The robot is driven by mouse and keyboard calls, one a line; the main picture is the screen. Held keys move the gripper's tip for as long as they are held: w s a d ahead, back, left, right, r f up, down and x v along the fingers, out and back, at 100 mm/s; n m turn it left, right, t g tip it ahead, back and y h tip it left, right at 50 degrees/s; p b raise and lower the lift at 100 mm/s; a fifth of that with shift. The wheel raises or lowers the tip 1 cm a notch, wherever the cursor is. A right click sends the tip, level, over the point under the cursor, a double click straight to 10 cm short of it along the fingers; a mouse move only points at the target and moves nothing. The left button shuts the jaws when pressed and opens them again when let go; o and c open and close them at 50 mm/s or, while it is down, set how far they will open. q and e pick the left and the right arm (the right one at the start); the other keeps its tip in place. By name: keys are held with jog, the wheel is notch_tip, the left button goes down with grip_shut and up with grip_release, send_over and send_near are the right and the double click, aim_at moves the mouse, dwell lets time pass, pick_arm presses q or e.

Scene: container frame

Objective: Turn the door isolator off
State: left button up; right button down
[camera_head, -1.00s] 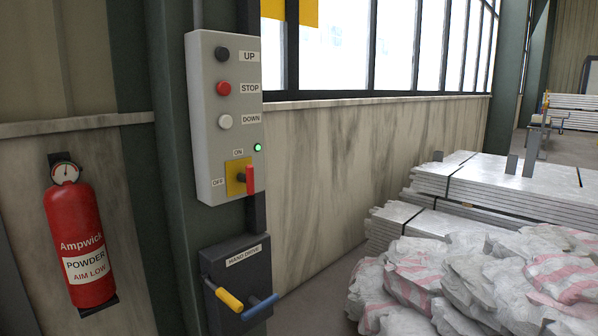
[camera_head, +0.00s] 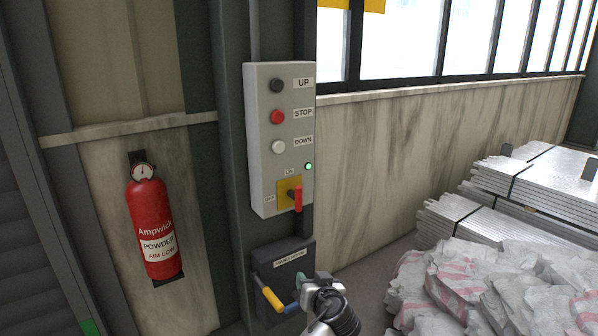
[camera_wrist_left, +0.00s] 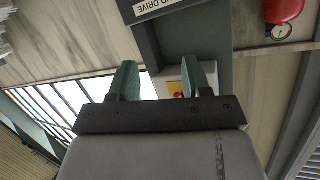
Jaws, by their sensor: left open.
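The door isolator is a red handle (camera_head: 297,198) on a yellow plate (camera_head: 283,190), low on the grey control box (camera_head: 256,140). ON is printed above it and OFF to its left. The handle looks upright, and a green lamp (camera_head: 308,166) above is lit. My left gripper (camera_head: 303,281) is below the box, in front of the hand drive, empty. In the left wrist view its teal fingers (camera_wrist_left: 162,78) are spread apart. The yellow plate (camera_wrist_left: 173,87) and a bit of the red handle show between them, partly hidden. My right gripper is not seen.
The black hand drive box (camera_head: 283,250) with its yellow-gripped crank (camera_head: 272,299) is below the control box. A red fire extinguisher (camera_head: 151,222) hangs left. White sacks (camera_head: 470,275) and stacked metal sheets (camera_head: 530,195) fill the right.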

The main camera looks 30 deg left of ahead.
aim_at(300, 197)
pick_arm(q)
jog(key=w+a+r+n+y+p, duration=0.1)
jog(key=w+r+n+y, duration=0.1)
jog(key=r, duration=0.6)
jog(key=w+a+r+n+y+p, duration=0.1)
jog(key=w+r+n+y+p, duration=0.1)
jog(key=r, duration=0.6)
jog(key=p+x, duration=0.2)
jog(key=x, duration=0.6)
jog(key=shift+w+a+r, duration=0.15)
jog(key=shift+w+a, duration=0.05)
jog(key=shift+w, duration=0.15)
jog(key=shift+x, duration=0.85)
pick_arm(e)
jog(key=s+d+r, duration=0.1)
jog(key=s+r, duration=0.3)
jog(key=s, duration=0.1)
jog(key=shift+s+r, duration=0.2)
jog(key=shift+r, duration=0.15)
pick_arm(q)
jog(key=c, duration=0.8)
